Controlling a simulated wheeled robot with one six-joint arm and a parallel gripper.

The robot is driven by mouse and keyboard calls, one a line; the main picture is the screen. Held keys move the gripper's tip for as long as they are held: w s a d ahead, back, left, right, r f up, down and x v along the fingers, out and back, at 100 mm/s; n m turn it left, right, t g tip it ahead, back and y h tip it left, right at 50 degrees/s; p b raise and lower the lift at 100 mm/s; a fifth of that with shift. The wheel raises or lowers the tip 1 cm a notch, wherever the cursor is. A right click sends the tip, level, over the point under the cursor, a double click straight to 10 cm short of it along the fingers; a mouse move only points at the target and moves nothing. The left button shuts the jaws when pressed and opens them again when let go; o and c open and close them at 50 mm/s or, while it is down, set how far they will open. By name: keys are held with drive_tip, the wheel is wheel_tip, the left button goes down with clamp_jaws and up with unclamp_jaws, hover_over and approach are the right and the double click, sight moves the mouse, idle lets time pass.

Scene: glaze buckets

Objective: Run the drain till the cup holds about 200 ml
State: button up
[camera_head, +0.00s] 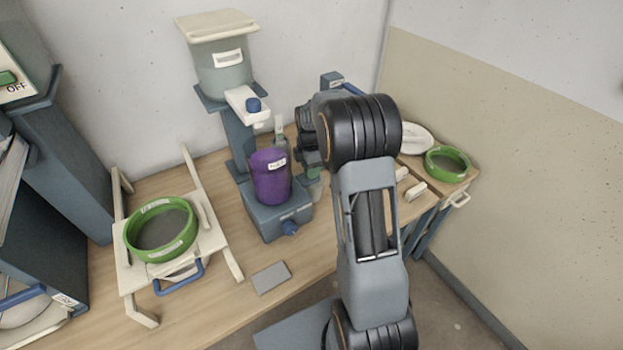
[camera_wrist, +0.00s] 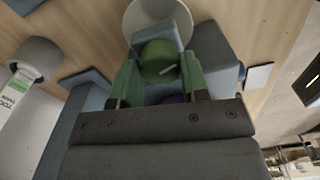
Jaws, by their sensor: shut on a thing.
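A purple-filled vessel (camera_head: 270,178) with a white label stands on a blue-grey base (camera_head: 268,216); a sliver of purple shows in the wrist view (camera_wrist: 174,99). My gripper (camera_head: 308,158) is at its right side, partly hidden by my arm. In the wrist view my green fingers (camera_wrist: 160,64) are shut on a round green knob (camera_wrist: 158,56) with a white mark, apparently the drain's. A pale cup (camera_head: 314,190) is partly visible below my gripper. A pale round rim (camera_wrist: 131,20), perhaps the cup's, shows beyond the knob. The liquid level in the cup cannot be seen.
A lidded bucket (camera_head: 224,68) on a stand has a white outlet with a blue knob (camera_head: 253,105). A green-rimmed sieve (camera_head: 161,229) sits on a white frame at left; another (camera_head: 447,164) is at right. A grey plate (camera_head: 271,278) lies in front on clear wood.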

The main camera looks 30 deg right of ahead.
drive_tip(key=n, duration=0.7)
idle(7.3)
